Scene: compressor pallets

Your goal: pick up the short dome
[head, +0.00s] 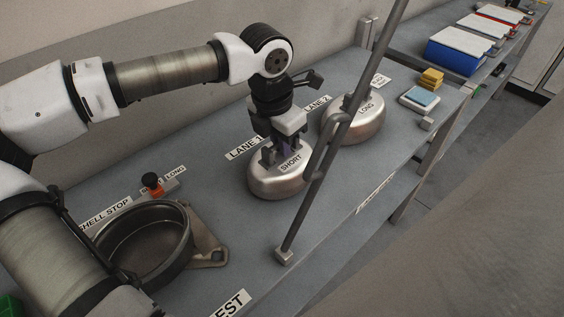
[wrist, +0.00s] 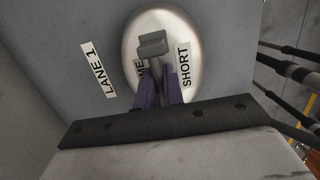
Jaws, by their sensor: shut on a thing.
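The short dome (head: 275,187) is a rounded metal shell labelled SHORT, at LANE 1 on the grey bench. My gripper (head: 283,155) is above it with its fingers shut on a part at the dome's top. In the wrist view the dome (wrist: 192,40) lies under my gripper (wrist: 157,88), and the purple-grey fingers close on a grey block over its middle. The fingers hide part of the label. The dome appears to be at bench level; I cannot tell whether it touches the bench.
The long dome (head: 366,127) stands just behind right, at LANE 2. A slanted grey post (head: 318,180) rises in front of the domes. An open round shell (head: 146,243) sits at the front left, near a small orange-and-black knob (head: 153,184). Bare bench lies between shell and short dome.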

